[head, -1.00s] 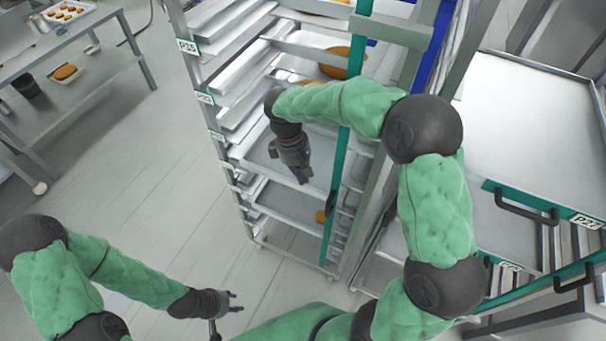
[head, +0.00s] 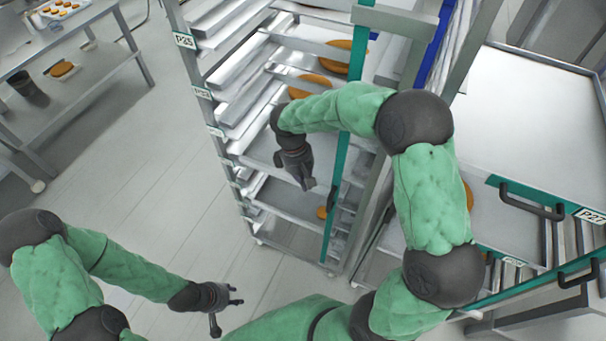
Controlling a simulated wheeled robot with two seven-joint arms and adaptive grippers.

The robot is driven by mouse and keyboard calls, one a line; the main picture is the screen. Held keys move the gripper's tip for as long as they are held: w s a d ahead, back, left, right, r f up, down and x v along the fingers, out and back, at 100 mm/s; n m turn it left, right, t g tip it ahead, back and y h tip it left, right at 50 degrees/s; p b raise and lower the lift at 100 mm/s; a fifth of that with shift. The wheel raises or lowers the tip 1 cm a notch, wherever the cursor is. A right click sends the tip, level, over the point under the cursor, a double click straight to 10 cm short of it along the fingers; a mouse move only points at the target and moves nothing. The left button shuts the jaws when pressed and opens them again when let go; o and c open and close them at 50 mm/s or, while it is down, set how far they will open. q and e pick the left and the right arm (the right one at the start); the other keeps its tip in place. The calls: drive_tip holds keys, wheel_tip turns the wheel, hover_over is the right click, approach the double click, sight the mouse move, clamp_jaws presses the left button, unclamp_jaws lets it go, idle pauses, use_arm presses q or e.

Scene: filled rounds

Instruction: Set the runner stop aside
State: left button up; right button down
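I cannot make out for certain which part is the runner stop. A teal upright bar (head: 343,165) with a dark fitting (head: 332,198) runs down the front of the tray rack (head: 222,150). My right gripper (head: 294,172) points downward in front of the rack's middle trays, just left of the bar. Its fingers look spread and nothing shows between them. My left gripper (head: 227,308) is low over the bare floor, left of the rack's foot. Its fingers are apart and it looks empty.
Round golden-brown goods (head: 309,86) lie on the rack's trays. A metal table (head: 100,70) with baked goods and a dark pot (head: 28,88) stands at upper left. The floor (head: 150,190) between is clear.

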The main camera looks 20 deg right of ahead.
sight(330, 211)
use_arm(q)
drive_tip(key=shift+f, duration=0.3)
use_arm(e)
drive_tip(key=shift+s+d+f, duration=0.4)
drive_tip(key=shift+s+f, duration=0.15)
drive_tip(key=shift+s, duration=0.15)
drive_tip(key=shift+s+d+f, duration=0.4)
drive_tip(key=shift+s+f, duration=0.1)
drive_tip(key=shift+s, duration=0.2)
drive_tip(key=shift+s+d+f, duration=0.4)
drive_tip(key=shift+s+f, duration=0.15)
drive_tip(key=shift+s, duration=0.15)
